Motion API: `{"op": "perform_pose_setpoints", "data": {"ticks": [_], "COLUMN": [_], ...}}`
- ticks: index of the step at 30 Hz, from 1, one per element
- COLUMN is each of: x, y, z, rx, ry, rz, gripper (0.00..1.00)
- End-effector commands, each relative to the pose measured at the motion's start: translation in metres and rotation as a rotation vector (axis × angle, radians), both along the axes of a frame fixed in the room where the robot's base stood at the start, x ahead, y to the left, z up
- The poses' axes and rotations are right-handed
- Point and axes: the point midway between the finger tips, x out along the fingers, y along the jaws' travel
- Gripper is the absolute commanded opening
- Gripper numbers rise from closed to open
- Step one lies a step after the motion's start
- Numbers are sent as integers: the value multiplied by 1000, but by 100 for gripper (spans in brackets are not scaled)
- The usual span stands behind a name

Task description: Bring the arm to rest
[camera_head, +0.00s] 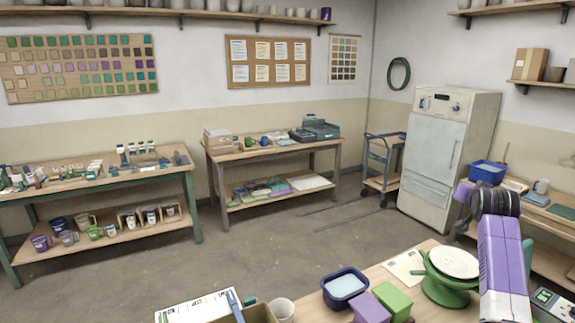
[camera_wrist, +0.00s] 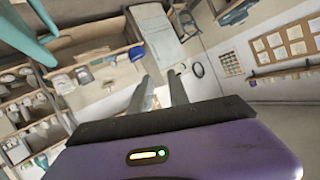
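My gripper (camera_wrist: 160,88) shows in the wrist view with its two dark fingers apart and nothing between them. Behind the fingers, the wrist view shows the room strongly tilted. In the head view, my purple arm rises at the right edge, with a dark joint at its top. The gripper's fingers cannot be made out there. The arm stands in front of the right part of the near table (camera_head: 405,262), beside a green wheel with a pale round top (camera_head: 455,262).
The near table also bears a blue tub (camera_head: 345,287), a green box (camera_head: 392,300), a purple box (camera_head: 368,308) and a white cup (camera_head: 282,308). A pale kiln-like cabinet (camera_head: 440,155) and a blue bin (camera_head: 487,172) stand beyond my arm. The middle floor is clear.

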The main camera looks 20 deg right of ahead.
Motion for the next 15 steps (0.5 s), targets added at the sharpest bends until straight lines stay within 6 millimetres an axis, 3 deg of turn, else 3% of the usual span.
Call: {"op": "perform_pose_setpoints", "data": {"ticks": [1,8,15], "x": [1,-7,-41], "y": [19,106,207], "z": [-21,-76,-125], "rx": [-36,-204,-330], "ry": [-6,-61,-109], "rz": [29,153,275], "gripper": [22,22,22]}}
